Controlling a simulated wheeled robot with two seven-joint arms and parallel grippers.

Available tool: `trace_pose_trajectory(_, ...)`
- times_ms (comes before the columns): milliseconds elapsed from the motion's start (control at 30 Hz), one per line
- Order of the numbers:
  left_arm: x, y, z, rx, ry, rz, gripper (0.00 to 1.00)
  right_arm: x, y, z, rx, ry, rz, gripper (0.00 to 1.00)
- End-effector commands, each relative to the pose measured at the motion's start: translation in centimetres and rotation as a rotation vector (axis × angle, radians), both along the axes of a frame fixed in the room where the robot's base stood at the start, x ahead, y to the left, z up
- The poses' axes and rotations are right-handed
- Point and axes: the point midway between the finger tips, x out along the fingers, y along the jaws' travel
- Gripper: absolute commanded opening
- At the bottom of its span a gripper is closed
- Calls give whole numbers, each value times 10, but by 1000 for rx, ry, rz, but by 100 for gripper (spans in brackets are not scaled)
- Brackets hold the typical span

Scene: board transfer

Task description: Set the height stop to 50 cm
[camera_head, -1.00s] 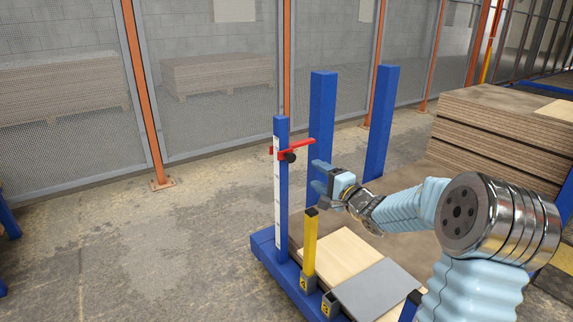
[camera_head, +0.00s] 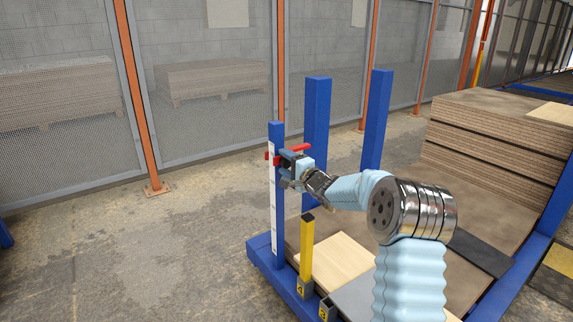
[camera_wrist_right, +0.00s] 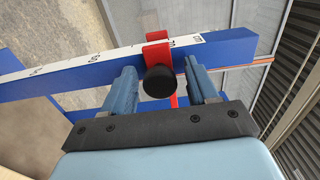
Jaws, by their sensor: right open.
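The height stop is a red slider with a pointer arm (camera_head: 298,148) on a blue upright post (camera_head: 275,135) that carries a white scale strip (camera_head: 273,215). In the right wrist view the red stop (camera_wrist_right: 157,55) wraps the post, and its black round knob (camera_wrist_right: 160,82) sits between my two fingers. My right gripper (camera_head: 287,165) is open around the knob, with a gap on each side; it also shows in the right wrist view (camera_wrist_right: 163,90). The scale reading at the stop is too small to tell. My left gripper is not in view.
Two thicker blue posts (camera_head: 316,130) stand behind the scale post. A short yellow post (camera_head: 307,245) stands in front, beside a light wooden board (camera_head: 340,262). A tall stack of brown boards (camera_head: 500,130) is at right. Floor to the left is clear.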

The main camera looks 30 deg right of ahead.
Motion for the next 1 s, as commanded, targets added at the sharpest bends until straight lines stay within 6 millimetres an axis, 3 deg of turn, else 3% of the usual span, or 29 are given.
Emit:
trace_pose_trajectory(67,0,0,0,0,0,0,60,0,0,0,0,0,0,55)
trace_pose_trajectory(433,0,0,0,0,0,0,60,0,0,0,0,0,0,0)
trace_pose_trajectory(667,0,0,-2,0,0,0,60,0,0,-4,1,1,1,0)
trace_pose_trajectory(900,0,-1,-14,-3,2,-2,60,-1,0,-42,2,6,1,0)
trace_pose_trajectory(1000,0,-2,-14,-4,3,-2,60,-1,0,-43,1,2,0,0)
